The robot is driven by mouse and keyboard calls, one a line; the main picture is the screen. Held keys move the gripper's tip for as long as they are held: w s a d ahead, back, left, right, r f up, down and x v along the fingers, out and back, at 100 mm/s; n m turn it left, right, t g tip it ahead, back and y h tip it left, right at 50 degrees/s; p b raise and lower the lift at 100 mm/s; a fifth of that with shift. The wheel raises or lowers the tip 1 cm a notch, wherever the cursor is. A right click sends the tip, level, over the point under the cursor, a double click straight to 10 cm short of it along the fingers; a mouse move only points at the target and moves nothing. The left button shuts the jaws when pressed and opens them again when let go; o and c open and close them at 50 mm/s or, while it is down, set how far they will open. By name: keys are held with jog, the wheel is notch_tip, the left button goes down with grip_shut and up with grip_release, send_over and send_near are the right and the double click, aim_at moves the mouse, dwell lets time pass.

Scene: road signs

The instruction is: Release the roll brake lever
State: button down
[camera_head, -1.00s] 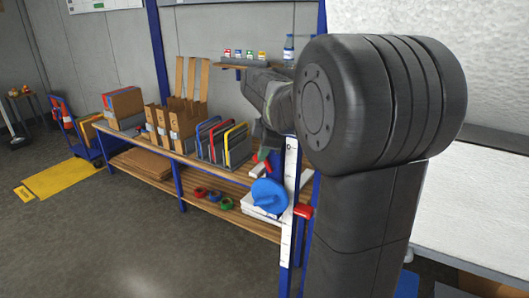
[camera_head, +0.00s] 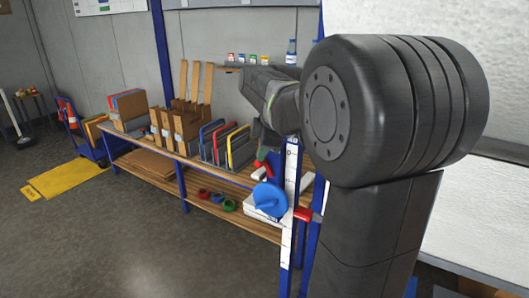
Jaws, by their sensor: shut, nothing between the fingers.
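A red lever-like piece (camera_head: 264,169) shows just below my gripper, close to the white ruled upright (camera_head: 289,190). A second red handle (camera_head: 303,214) sticks out by the same upright, lower down. I cannot tell for sure which of the two is the roll brake lever. A blue round wheel (camera_head: 269,197) is left of the upright. My gripper (camera_head: 265,148) is small and partly hidden at the far end of my dark arm. It is shut and empty, above the upper red piece; I cannot tell whether they touch.
A wooden workbench (camera_head: 187,158) holds cardboard boxes and coloured file dividers (camera_head: 226,146). A shelf with small jars and a bottle (camera_head: 291,52) is behind my arm. My arm covers much of the right side. The grey floor at the front left is clear.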

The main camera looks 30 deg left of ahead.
jog(key=s+a+r+b, duration=0.1)
jog(key=a+r, duration=0.2)
jog(key=r, duration=0.6)
jog(key=shift+a+r, duration=0.15)
jog(key=shift+a, duration=0.2)
jog(key=w+d+f, duration=0.1)
jog(key=w+f, duration=0.1)
jog(key=f, duration=0.3)
jog(key=w+d+f, duration=0.2)
jog(key=f, duration=0.4)
jog(key=shift+f+b, duration=0.15)
jog(key=shift+b, duration=0.2)
jog(key=shift+a, duration=0.1)
